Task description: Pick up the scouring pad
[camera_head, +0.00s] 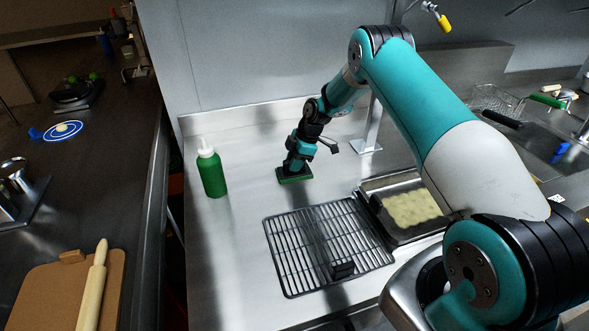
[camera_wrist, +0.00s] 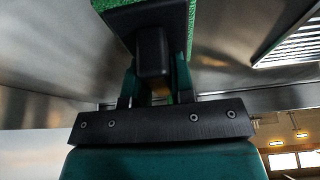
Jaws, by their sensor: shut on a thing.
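The scouring pad (camera_head: 294,175) is a flat green pad with a dark upper side, at the back of the steel counter, right of the green bottle. It also shows at the top of the wrist view as a green edge (camera_wrist: 190,28) around a black backing. My gripper (camera_head: 299,160) points down over the pad and is shut on it. In the wrist view, my gripper (camera_wrist: 154,80) meets the black block on the pad's back. Whether the pad touches the counter or is just above it, I cannot tell.
A green squeeze bottle (camera_head: 211,172) stands left of the pad. A wire rack (camera_head: 290,262) with a small black block lies in front. A tray (camera_head: 432,235) of pale food is to the right. A metal post (camera_head: 372,135) stands behind on the right.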

